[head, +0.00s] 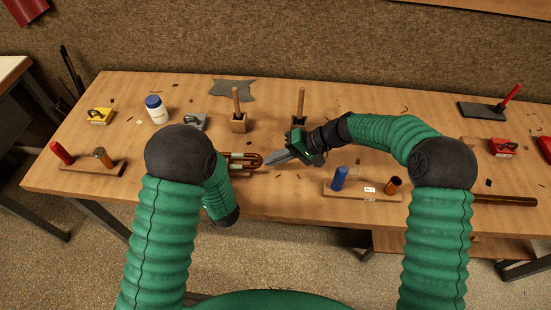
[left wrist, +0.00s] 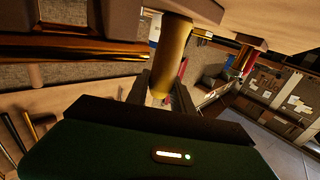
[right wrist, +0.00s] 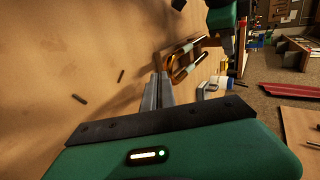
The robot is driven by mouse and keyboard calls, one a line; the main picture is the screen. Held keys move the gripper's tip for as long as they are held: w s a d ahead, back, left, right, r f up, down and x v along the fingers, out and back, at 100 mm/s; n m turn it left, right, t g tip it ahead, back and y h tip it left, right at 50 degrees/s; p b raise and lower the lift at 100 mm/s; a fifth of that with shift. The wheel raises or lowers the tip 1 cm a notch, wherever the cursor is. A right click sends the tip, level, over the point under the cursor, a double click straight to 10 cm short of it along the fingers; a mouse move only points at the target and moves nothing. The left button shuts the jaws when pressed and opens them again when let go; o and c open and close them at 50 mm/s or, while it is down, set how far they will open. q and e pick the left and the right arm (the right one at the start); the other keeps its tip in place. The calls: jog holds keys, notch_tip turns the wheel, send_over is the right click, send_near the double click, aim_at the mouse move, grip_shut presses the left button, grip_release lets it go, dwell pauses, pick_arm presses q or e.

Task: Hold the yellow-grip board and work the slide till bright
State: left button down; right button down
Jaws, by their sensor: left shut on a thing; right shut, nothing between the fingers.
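The yellow grip (left wrist: 172,58) stands between the fingers of my left gripper (left wrist: 160,95), which is shut on it. A board-like part (left wrist: 195,8) shows at the upper end of the grip, only partly in frame. In the head view my left arm hides this gripper and the grip. The brass slide (head: 248,160), with a rounded end, lies just right of my left arm; its far part is hidden. It also shows in the right wrist view (right wrist: 181,68). My right gripper (head: 272,157) is shut and empty, its fingertips close to the slide's rounded end; contact cannot be told.
A rack (head: 90,167) with red and brown pegs stands at left. A rack (head: 350,193) with blue and copper pieces stands at the front right. Two wooden blocks with upright handles (head: 239,122) stand behind the slide. A white jar (head: 156,112) and a red-handled plate (head: 482,110) lie farther out.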

aim_at(260, 160)
jog(key=shift+s+a, duration=0.1)
jog(key=shift+a, duration=1.65)
jog(key=d, duration=0.2)
jog(key=d+f, duration=0.1)
jog(key=d, duration=0.1)
jog(key=v, duration=1)
